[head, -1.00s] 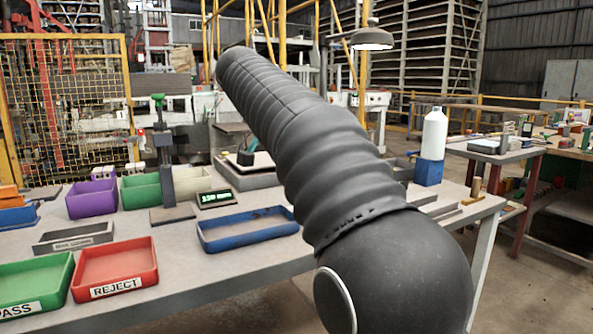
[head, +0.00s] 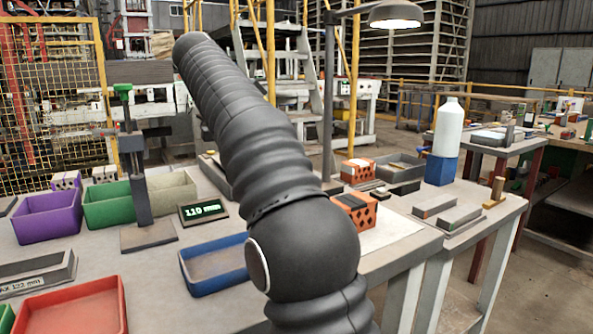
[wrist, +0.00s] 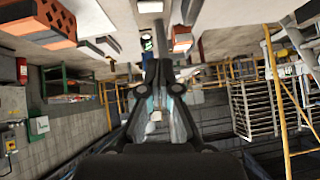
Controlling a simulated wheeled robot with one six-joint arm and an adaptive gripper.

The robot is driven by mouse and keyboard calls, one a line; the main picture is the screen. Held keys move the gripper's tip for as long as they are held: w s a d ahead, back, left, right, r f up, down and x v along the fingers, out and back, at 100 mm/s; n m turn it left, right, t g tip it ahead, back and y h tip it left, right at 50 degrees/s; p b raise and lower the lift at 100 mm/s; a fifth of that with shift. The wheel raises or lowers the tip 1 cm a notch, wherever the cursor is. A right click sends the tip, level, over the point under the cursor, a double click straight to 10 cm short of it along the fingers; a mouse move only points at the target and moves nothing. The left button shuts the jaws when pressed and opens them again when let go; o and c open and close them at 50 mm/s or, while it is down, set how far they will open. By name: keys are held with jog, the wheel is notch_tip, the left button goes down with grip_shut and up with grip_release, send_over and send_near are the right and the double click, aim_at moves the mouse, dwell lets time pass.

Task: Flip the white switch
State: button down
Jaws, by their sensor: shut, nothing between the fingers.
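I cannot make out a white switch for certain in either view. My gripper (wrist: 160,66) shows in the wrist view with its two dark fingers together and nothing between them. It points out over the workshop, clear of any object I can see it touching. In the head view my own dark arm crosses the middle, and the gripper is hidden behind it. The arm also covers part of the bench behind it.
The grey bench (head: 145,268) carries a blue tray (head: 215,266), a red tray (head: 75,308), a purple bin (head: 47,217), a green display (head: 203,210) and orange bricks (head: 357,212). A lamp (head: 396,15) hangs over its back. A white bottle (head: 448,128) stands on a blue block (head: 441,168).

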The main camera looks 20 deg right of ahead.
jog(key=b+x, duration=0.1)
jog(key=x, duration=0.9)
jog(key=shift+s+d, duration=0.15)
jog(key=shift+d, duration=0.2)
notch_tip(320, 180, down, 2)
jog(key=shift+f, duration=0.2)
jog(key=shift+w+f+b, duration=0.3)
jog(key=shift+f, duration=0.5)
